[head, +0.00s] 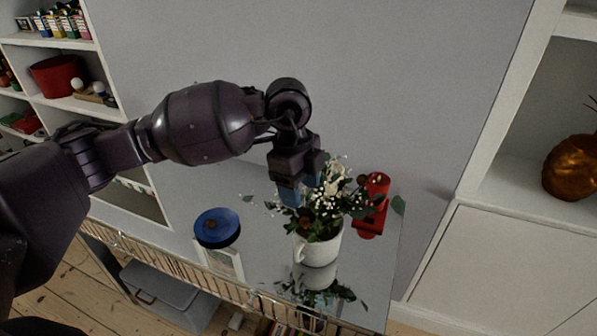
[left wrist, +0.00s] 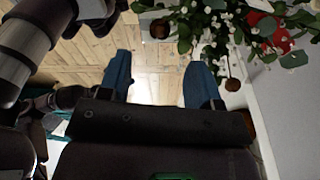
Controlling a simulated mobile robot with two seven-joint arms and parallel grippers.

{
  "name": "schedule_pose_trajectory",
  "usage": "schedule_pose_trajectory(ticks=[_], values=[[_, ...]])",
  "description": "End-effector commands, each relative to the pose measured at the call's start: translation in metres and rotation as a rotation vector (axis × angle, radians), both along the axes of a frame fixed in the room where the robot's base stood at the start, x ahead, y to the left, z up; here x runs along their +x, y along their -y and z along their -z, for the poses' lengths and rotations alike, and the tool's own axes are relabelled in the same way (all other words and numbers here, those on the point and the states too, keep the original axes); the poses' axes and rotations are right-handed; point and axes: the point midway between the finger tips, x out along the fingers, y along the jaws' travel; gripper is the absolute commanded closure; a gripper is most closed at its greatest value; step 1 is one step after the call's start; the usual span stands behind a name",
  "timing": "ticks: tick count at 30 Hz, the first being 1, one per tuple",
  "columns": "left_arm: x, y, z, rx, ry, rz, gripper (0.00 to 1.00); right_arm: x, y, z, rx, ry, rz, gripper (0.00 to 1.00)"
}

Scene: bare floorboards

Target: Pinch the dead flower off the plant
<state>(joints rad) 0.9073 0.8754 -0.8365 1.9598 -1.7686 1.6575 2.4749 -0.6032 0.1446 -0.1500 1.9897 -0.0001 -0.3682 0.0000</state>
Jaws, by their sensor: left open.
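The plant (head: 330,205) has green leaves and small white flowers and stands in a white mug-like pot (head: 318,249) on a glossy shelf top. It also shows in the left wrist view (left wrist: 215,22), along the top right. Two brown, withered-looking heads show there: one upper (left wrist: 160,28) and one lower (left wrist: 232,86), just right of a fingertip. I cannot tell which is the dead flower. My left gripper (head: 302,190) is at the plant's upper left side; its blue fingers are apart and empty in the left wrist view (left wrist: 158,82). My right gripper is not in view.
A red object (head: 372,200) stands right behind the plant. A blue round container (head: 217,228) is left of the pot. A rail (head: 190,270) runs along the shelf's front edge. A grey wall (head: 400,80) is behind, with white shelving (head: 510,215) at right.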

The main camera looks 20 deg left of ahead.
Motion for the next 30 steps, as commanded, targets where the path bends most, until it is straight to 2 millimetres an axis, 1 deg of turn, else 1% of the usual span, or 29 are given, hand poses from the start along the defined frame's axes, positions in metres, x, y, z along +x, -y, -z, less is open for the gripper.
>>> schedule_pose_trajectory(ticks=[1,6,12,18,26,27,29,30], values=[[-0.001,0.002,0.009,0.000,-0.004,0.001,0.42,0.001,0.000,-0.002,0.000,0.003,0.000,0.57],[-0.002,0.005,0.035,-0.001,-0.004,0.001,0.42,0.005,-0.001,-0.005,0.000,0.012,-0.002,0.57],[-0.003,0.009,0.058,-0.002,-0.003,0.001,0.42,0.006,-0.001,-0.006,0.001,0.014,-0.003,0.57],[-0.003,0.011,0.068,-0.003,0.000,0.002,0.42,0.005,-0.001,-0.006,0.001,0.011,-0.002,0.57],[-0.003,0.011,0.069,-0.002,0.000,0.002,0.42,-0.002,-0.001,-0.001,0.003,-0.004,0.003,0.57],[-0.003,0.011,0.069,-0.002,0.000,0.002,0.44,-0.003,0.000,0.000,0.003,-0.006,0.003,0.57],[-0.003,0.011,0.069,-0.003,0.000,0.002,0.53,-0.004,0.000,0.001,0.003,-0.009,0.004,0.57],[-0.003,0.011,0.069,-0.002,0.000,0.002,0.59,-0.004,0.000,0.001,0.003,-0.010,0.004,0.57]])
